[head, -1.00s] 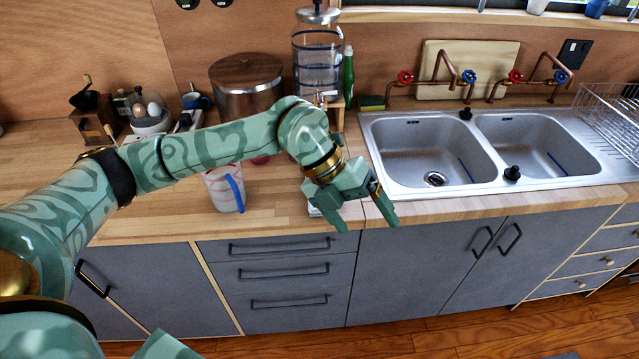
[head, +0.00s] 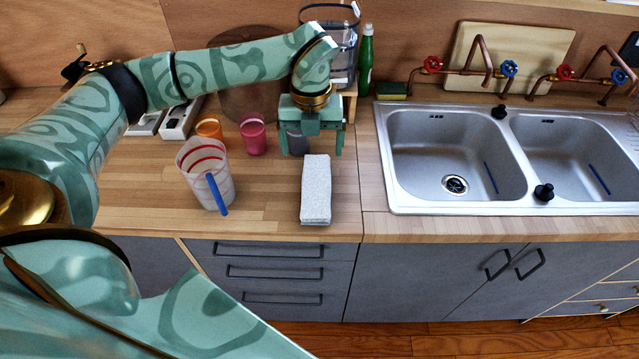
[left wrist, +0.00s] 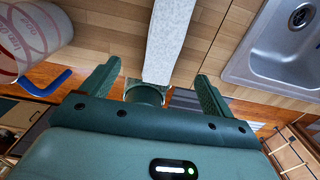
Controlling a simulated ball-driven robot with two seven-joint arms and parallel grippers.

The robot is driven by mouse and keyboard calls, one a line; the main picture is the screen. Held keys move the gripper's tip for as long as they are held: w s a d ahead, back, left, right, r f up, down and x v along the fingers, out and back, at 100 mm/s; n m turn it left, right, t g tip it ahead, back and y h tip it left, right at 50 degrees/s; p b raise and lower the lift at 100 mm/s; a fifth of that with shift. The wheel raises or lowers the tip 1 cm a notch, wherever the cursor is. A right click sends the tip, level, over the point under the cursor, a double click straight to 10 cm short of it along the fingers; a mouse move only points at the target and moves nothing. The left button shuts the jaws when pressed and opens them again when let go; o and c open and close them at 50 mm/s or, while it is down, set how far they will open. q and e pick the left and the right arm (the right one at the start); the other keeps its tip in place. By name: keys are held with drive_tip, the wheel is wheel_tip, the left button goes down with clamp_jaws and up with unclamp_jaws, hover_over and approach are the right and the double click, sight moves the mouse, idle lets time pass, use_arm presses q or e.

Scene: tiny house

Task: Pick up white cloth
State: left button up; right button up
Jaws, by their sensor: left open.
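The white cloth (head: 316,188) lies as a folded, narrow strip on the wooden counter, left of the sink and close to the front edge. It also shows in the left wrist view (left wrist: 166,38), extending from the top edge down between the fingers. My left gripper (head: 312,148) is open, with its fingers pointing down above the counter. In the head view it appears just beyond the cloth's far end. In the left wrist view the open fingers (left wrist: 157,74) stand on either side of the cloth, apart from it. My right gripper is out of view.
A clear measuring jug (head: 205,172) with a blue handle stands left of the cloth. Orange (head: 209,128), pink (head: 253,135) and grey (head: 297,142) cups stand behind, the grey one partly hidden by my gripper. The sink (head: 455,160) is to the right.

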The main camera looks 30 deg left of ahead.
use_arm(q)
hover_over(317, 182)
drive_tip(key=f, duration=0.5)
drive_tip(key=shift+s+a+f+b, duration=0.25)
drive_tip(key=shift+s+f+b, duration=0.05)
drive_tip(key=shift+b, duration=0.05)
drive_tip(key=shift+f, duration=0.4)
drive_tip(key=f, duration=0.3)
drive_tip(key=f+b, duration=0.1)
drive_tip(key=f, duration=0.1)
drive_tip(key=shift+w+d, duration=0.25)
drive_tip(key=shift+c, duration=0.6)
drive_tip(key=c, duration=1)
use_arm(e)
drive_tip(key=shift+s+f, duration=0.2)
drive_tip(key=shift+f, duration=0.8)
